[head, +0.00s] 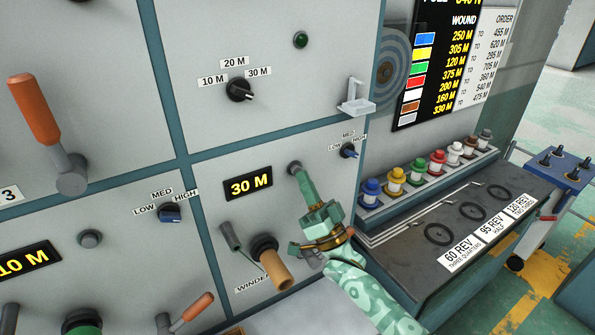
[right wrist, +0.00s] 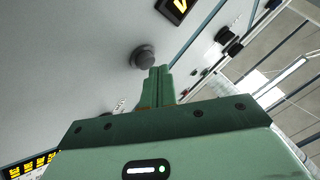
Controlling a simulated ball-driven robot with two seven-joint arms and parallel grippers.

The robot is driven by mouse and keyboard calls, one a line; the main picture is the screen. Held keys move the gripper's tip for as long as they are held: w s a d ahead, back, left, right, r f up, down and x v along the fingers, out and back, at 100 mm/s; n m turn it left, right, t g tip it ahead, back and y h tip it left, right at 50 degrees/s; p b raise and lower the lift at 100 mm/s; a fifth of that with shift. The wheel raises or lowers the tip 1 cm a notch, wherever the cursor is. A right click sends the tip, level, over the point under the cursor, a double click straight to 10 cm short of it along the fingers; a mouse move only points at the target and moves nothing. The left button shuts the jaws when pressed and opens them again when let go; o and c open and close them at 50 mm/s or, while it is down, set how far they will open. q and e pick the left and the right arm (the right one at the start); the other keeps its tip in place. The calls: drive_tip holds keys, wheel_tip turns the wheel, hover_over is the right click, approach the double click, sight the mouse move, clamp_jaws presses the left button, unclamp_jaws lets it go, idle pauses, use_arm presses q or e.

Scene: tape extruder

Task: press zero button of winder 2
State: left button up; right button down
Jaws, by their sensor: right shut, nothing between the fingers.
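A round grey button (head: 294,167) sits on the lower right panel, right of a black display (head: 248,187) that reads 30 M in yellow. A label below starts with "WINDE" (head: 250,284); the rest is hidden. My green right gripper (head: 303,177) is shut and empty, its fingertips at the button and overlapping its lower edge. In the right wrist view the button (right wrist: 145,57) is just beyond the shut fingertips (right wrist: 160,70). I cannot tell whether they touch. My left gripper is not in view.
A tan spool-like handle (head: 273,265) and a grey lever (head: 231,237) stick out below the display. A LOW/MED/HIGH knob (head: 348,150) is up and right. A bench (head: 400,250) with coloured spools lies right. Another panel (head: 90,238) with a 10 M display is left.

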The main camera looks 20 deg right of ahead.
drive_tip(key=shift+w, duration=0.5)
idle(0.3)
drive_tip(key=shift+s, duration=0.15)
drive_tip(key=shift+s+p, duration=0.3)
drive_tip(key=shift+s, duration=0.45)
drive_tip(key=s, duration=0.1)
drive_tip(key=s+p, duration=0.1)
drive_tip(key=s, duration=0.1)
drive_tip(key=s+p, duration=0.1)
drive_tip(key=s, duration=0.1)
drive_tip(key=shift+d, duration=0.4)
idle(0.6)
